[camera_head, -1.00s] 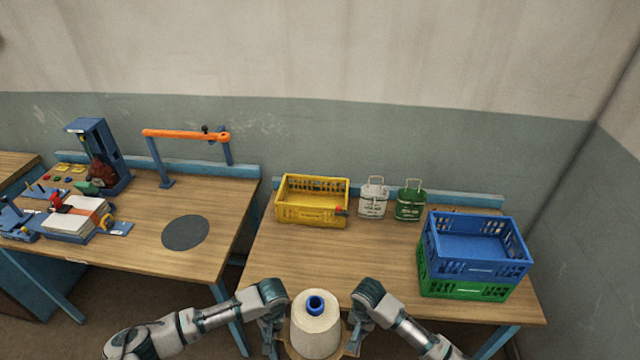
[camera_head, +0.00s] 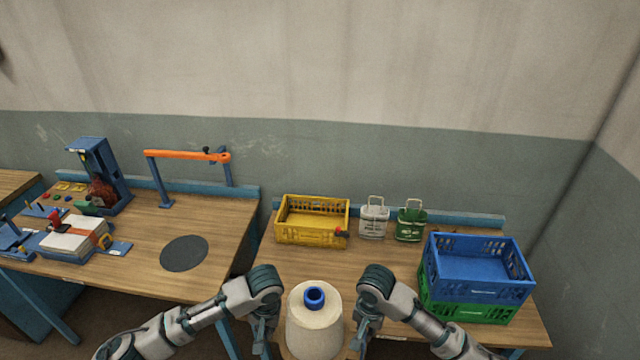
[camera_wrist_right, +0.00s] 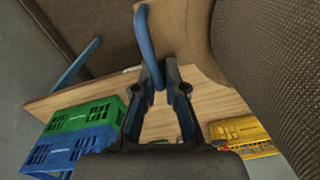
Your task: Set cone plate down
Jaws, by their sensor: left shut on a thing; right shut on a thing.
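A cream thread cone (camera_head: 314,330) with a blue core tip stands upright between my two grippers, low in the head view. The tan plate under it (camera_head: 348,353) is mostly hidden by the cone and the picture's bottom edge. My left gripper (camera_head: 263,338) is shut on the plate's left side. My right gripper (camera_head: 363,338) is shut on its right side. In the right wrist view, my right gripper's fingers (camera_wrist_right: 160,88) close around a blue handle (camera_wrist_right: 147,45) on the tan plate (camera_wrist_right: 185,30). The cone's dark textured side (camera_wrist_right: 275,60) fills the right.
The right table (camera_head: 385,265) has clear room in its middle. A yellow crate (camera_head: 312,235), white can (camera_head: 374,220) and green can (camera_head: 411,222) stand behind. Blue (camera_head: 478,291) and green (camera_head: 465,310) crates are stacked right. A dark round disc (camera_head: 184,253) lies on the left table.

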